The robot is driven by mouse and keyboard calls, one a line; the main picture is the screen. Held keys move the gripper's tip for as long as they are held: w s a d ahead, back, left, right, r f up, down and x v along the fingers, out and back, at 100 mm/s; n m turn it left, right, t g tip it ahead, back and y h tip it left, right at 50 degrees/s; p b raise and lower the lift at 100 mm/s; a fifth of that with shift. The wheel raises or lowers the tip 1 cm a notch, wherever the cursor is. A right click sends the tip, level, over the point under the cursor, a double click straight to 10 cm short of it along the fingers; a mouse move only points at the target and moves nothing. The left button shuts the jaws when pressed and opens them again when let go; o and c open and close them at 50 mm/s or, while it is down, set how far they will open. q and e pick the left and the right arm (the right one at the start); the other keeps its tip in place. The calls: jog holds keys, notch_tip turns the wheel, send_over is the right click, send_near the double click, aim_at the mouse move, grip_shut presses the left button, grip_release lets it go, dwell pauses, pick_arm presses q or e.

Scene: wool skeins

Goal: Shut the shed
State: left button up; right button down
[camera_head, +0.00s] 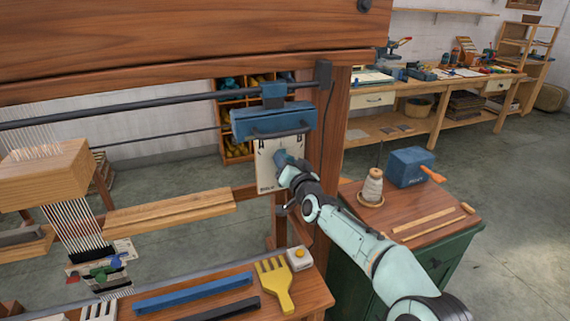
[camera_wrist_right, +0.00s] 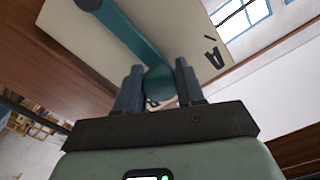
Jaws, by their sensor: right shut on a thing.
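A cream plate (camera_head: 266,174) with small dark marks hangs on the loom's right post, under a blue housing (camera_head: 272,120). A teal lever (camera_wrist_right: 130,42) runs across the plate in the right wrist view and ends in a round knob (camera_wrist_right: 158,85). My right gripper (camera_head: 284,162) is at the plate. In the wrist view my right gripper (camera_wrist_right: 159,82) has its two fingers on either side of the knob, shut on it. A dark letter A shows on the plate beside it. White warp threads (camera_head: 75,225) hang at the left, below a wooden block (camera_head: 45,172). My left gripper is not seen.
A yellow comb (camera_head: 274,285), a blue bar (camera_head: 193,294) and a small white box (camera_head: 300,258) lie on the bench below. A green cabinet (camera_head: 445,262) at right carries a thread cone (camera_head: 371,187) and a blue box (camera_head: 408,167). Wooden loom beams (camera_head: 170,213) surround the arm.

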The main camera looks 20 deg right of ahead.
jog(key=c, duration=0.7)
grip_release()
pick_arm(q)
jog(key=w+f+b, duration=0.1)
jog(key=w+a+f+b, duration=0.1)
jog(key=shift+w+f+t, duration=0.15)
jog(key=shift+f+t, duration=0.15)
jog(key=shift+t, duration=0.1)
pick_arm(e)
jog(key=s, duration=1.3)
jog(key=shift+s+d, duration=0.2)
jog(key=shift+d, duration=0.05)
